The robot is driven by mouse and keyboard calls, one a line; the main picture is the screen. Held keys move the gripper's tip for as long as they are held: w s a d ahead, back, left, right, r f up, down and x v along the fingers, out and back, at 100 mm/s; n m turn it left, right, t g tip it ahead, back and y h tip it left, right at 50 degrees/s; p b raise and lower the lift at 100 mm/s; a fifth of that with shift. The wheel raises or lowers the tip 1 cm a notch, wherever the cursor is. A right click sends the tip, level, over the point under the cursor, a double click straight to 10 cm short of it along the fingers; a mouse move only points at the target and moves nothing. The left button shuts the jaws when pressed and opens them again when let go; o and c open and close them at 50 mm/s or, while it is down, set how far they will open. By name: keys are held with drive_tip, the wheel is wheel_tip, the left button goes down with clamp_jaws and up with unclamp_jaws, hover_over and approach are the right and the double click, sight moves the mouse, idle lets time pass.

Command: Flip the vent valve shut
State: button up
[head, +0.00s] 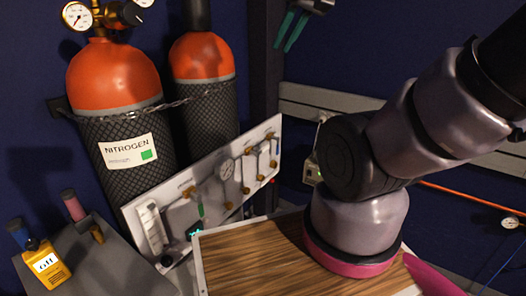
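The light valve panel (212,190) stands tilted in the middle, in front of the gas cylinders. My arm, grey with a pink ring, fills the right side. My gripper is not in view.
Orange-topped cylinders, one labelled NITROGEN (125,140), stand behind the panel. A wood-grain surface (255,262) lies in front. A grey box (100,255) with a yellow tagged item (46,266) is at lower left. Green-handled pliers (291,28) hang at the top. An orange line (468,194) runs at right.

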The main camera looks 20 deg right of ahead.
drive_tip(key=w+n, duration=0.1)
drive_tip(key=w, duration=0.2)
drive_tip(key=w+d+f+n+g, duration=0.1)
drive_tip(key=w, duration=0.3)
drive_tip(key=w+d+f+n+g, duration=0.1)
drive_tip(key=w, duration=0.3)
drive_tip(key=shift+h, duration=0.4)
clamp_jaws()
drive_tip(key=n+g+h, duration=0.1)
drive_tip(key=n+g, duration=0.4)
drive_tip(key=n, duration=0.3)
hover_over(266, 147)
wheel_tip(266, 147, down, 25)
drive_tip(key=shift+w+f, duration=0.15)
drive_tip(key=shift+w, duration=0.05)
drive_tip(key=shift+f, duration=0.1)
wheel_tip(266, 147, down, 14)
drive_tip(key=shift+r, duration=0.1)
drive_tip(key=shift+d, duration=0.1)
